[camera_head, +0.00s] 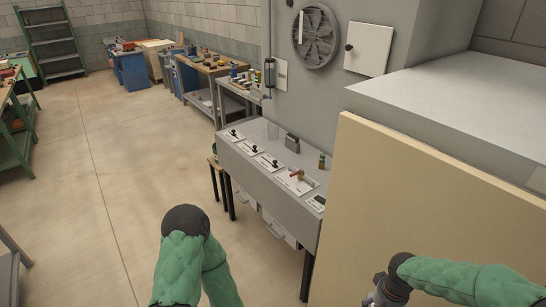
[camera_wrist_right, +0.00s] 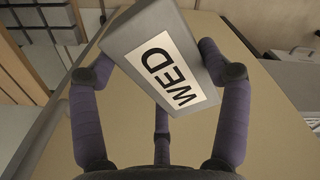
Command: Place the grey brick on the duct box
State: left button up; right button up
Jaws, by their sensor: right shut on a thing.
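A grey brick (camera_wrist_right: 150,35) with a white label reading "WED" is in the right wrist view, tilted. My right gripper (camera_wrist_right: 158,52) is shut on it, with purple fingers on either side. A broad tan surface (camera_wrist_right: 85,145) lies behind the brick; the gap between them cannot be judged. In the head view a large tan panel (camera_head: 420,215) fills the lower right, in front of a grey-topped box (camera_head: 440,95). I cannot tell for certain which part is the duct box. The brick is not visible in the head view. My left gripper is out of view.
A grey bench (camera_head: 265,165) with switches and small fittings stands left of the tan panel. A round fan (camera_head: 316,36) is on the wall above. Workbenches (camera_head: 212,68) line the back. The concrete floor (camera_head: 110,150) at left is open.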

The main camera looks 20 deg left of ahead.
aim_at(325, 182)
jog(key=j+u, duration=0.1)
jog(key=u, duration=0.35)
jog(key=i+u, duration=0.1)
jog(key=u, duration=0.3)
jog(key=j+u, duration=0.1)
jog(key=u, duration=0.35)
jog(key=i, duration=2.3)
jog(key=i+z, duration=0.3)
jog(key=z, duration=0.15)
jog(key=i+j+z, duration=0.25)
jog(key=z, duration=0.15)
jog(key=i+j+z, duration=0.2)
jog(key=z, duration=0.25)
jog(key=i+l+z, duration=0.15)
jog(key=z, duration=0.2)
jog(key=i+z, duration=0.4)
jog(key=k+l, duration=0.05)
